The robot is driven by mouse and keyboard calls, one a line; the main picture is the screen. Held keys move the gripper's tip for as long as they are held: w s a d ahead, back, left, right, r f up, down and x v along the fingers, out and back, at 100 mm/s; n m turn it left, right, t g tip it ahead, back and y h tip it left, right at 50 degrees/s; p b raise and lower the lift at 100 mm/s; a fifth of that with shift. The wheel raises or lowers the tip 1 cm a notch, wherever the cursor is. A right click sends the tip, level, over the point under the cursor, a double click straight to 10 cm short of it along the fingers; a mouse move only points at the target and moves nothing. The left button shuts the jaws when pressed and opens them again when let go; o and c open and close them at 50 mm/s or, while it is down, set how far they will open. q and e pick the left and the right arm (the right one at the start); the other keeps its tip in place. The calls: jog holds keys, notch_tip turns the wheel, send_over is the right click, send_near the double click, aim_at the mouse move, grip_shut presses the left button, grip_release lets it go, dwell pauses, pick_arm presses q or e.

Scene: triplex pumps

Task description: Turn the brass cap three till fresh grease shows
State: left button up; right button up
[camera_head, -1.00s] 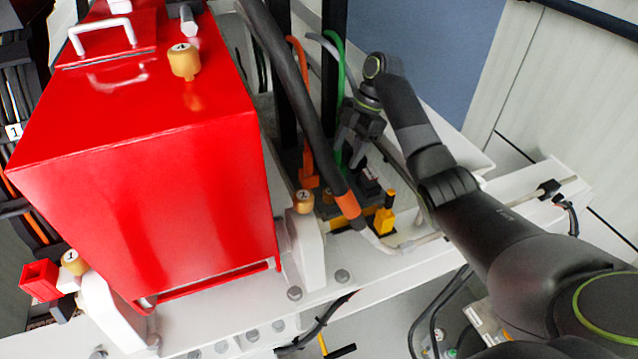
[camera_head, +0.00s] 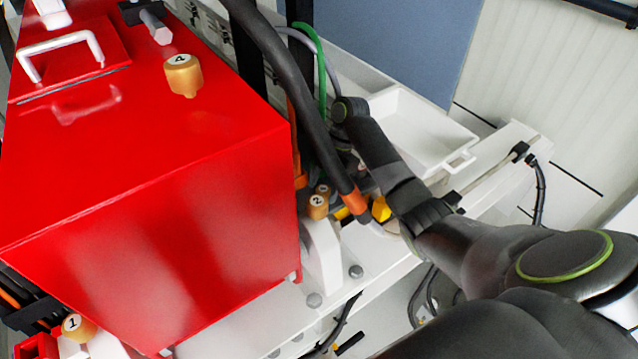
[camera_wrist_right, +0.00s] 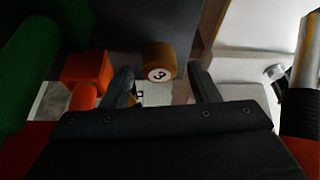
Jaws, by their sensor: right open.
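In the right wrist view, the brass cap three (camera_wrist_right: 159,55) is a short brass cylinder with a 3 on its pale end face. It sits between and just beyond the fingertips of my open right gripper (camera_wrist_right: 160,72), with a gap visible on each side. In the head view, my right arm reaches behind the thick black hose, and its gripper is mostly hidden there. My left gripper is not in view.
The red housing (camera_head: 150,190) fills the left, with cap four (camera_head: 183,76) on top and cap one (camera_head: 77,327) low at its front. The black hose (camera_head: 300,95) with an orange end crosses near my arm. An orange block (camera_wrist_right: 88,68) stands left of my fingers.

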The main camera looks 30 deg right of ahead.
jog(key=shift+w+d+f, duration=0.1)
jog(key=shift+d, duration=0.15)
jog(key=shift+c, duration=1.2)
jog(key=shift+a, duration=0.1)
jog(key=c, duration=0.7)
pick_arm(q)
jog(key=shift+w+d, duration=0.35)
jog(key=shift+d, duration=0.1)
pick_arm(e)
jog(key=shift+c, duration=0.2)
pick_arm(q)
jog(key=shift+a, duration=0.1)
